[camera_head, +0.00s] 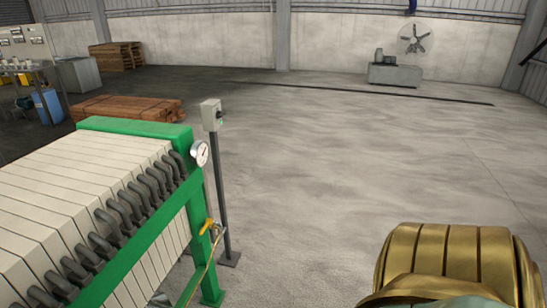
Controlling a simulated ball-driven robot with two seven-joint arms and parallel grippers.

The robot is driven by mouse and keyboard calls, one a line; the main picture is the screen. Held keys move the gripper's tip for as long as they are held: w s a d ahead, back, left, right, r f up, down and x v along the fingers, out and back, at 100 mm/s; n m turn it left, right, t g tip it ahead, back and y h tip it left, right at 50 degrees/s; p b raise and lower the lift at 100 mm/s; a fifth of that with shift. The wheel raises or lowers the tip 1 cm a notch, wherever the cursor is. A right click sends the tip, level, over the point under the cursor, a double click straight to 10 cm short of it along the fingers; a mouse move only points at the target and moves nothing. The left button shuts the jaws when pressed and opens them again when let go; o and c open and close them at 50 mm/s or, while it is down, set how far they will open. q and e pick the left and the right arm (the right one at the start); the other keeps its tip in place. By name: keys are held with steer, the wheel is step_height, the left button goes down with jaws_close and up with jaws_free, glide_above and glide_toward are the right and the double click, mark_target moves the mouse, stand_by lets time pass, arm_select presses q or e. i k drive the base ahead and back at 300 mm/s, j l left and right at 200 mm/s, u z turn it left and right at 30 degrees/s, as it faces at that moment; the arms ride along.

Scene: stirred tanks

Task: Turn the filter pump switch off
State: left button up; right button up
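A light grey switch box (210,115) sits on top of a thin grey post (223,195), left of the picture's middle. A small dark knob (220,115) shows on its right side; its setting is too small to tell. The box stands just beyond the far right corner of a filter press with a green frame (135,127) and cream plates (75,165). Neither of my grippers is in view, and nothing is seen touching the switch.
A fan (414,39) stands far right. The concrete floor (350,165) right of the post is clear.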

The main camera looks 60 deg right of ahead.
mark_target(219, 115)
steer(key=z, duration=1.35)
steer(key=i+l, duration=0.25)
steer(key=l+u, duration=0.05)
steer(key=l, duration=0.05)
